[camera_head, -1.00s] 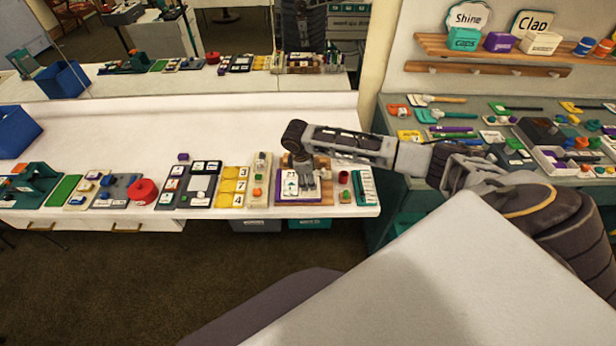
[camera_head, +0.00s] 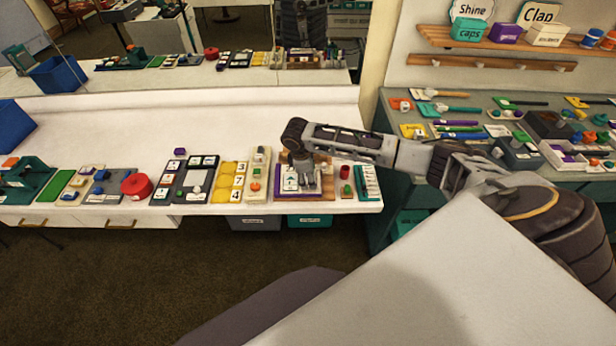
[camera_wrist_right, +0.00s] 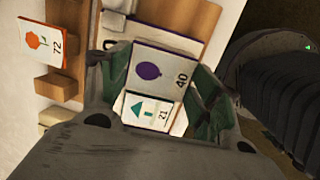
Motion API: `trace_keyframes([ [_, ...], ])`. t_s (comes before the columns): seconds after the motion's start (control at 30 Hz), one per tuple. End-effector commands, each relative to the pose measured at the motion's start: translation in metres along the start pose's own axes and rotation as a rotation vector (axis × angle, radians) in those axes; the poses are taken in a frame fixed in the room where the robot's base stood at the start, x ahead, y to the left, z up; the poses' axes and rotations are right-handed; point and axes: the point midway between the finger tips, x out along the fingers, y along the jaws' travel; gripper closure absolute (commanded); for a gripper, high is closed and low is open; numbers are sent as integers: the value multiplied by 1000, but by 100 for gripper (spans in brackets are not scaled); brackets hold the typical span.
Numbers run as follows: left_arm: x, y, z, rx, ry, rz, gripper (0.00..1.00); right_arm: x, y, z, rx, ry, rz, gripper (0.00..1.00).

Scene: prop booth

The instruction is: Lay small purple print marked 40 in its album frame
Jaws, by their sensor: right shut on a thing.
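In the right wrist view a small white print with a purple oval, marked 40 (camera_wrist_right: 160,72), is between the fingers of my right gripper (camera_wrist_right: 160,88), which is shut on it. A white print with a green shape, marked 21 (camera_wrist_right: 148,110), shows just below it. An orange flower print marked 72 (camera_wrist_right: 41,44) is off to the left. In the head view my right gripper (camera_head: 303,183) is over the purple-edged album (camera_head: 284,195) at the table's right end. The arm and gripper hide part of the album, and I cannot tell which frame is empty. My left gripper is not in view.
Yellow number tiles (camera_head: 231,181), a dark grey tray (camera_head: 186,198) and a red round tin (camera_head: 137,186) stand to the left of the album. A teal rack (camera_head: 367,183) is close on its right. The back of the white table (camera_head: 230,125) is clear.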

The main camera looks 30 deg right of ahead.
Motion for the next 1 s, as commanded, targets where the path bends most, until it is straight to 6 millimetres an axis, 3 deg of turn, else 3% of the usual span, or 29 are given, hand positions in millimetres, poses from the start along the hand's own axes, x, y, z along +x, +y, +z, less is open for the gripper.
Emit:
trace_keyframes([
  [0.33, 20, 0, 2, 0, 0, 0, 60, 16, 0, -2, 0, -1, 1, 47],
  [1.0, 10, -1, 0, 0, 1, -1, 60, 21, 0, -3, 0, -1, 0, 47],
])
